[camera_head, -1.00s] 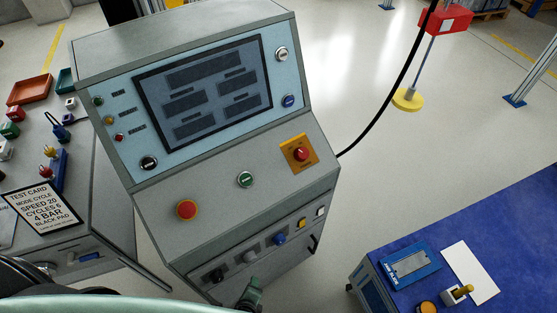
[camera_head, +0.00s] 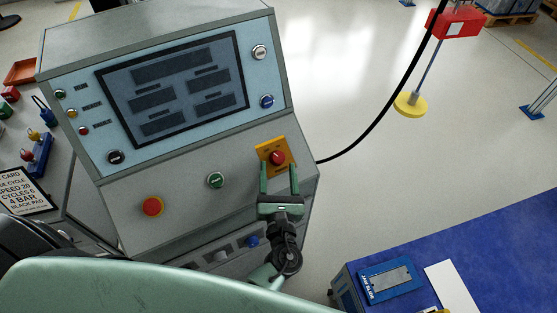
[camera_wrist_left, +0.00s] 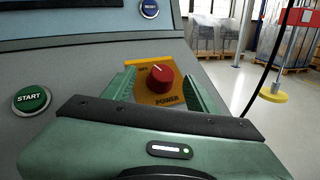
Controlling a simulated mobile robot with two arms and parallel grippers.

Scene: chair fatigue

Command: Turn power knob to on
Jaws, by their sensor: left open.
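The power knob (camera_head: 277,157) is a red rotary knob on a yellow plate (camera_head: 264,150), at the right of the console's sloping lower panel. In the left wrist view the red knob (camera_wrist_left: 160,77) stands on the yellow plate marked POWER (camera_wrist_left: 168,100), with a pale pointer line on its top. My left gripper (camera_head: 279,178) is open in front of the knob, its two green fingers reaching toward the plate. In the left wrist view the fingers (camera_wrist_left: 162,92) stand on either side of the knob with gaps visible. My right gripper is not in view.
The grey console (camera_head: 190,225) carries a green START button (camera_head: 216,180), a red stop button (camera_head: 152,206) and a dark screen (camera_head: 170,90). A blue bench (camera_head: 480,250) is at lower right. A black cable (camera_head: 385,110) hangs right of the console. Floor between is clear.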

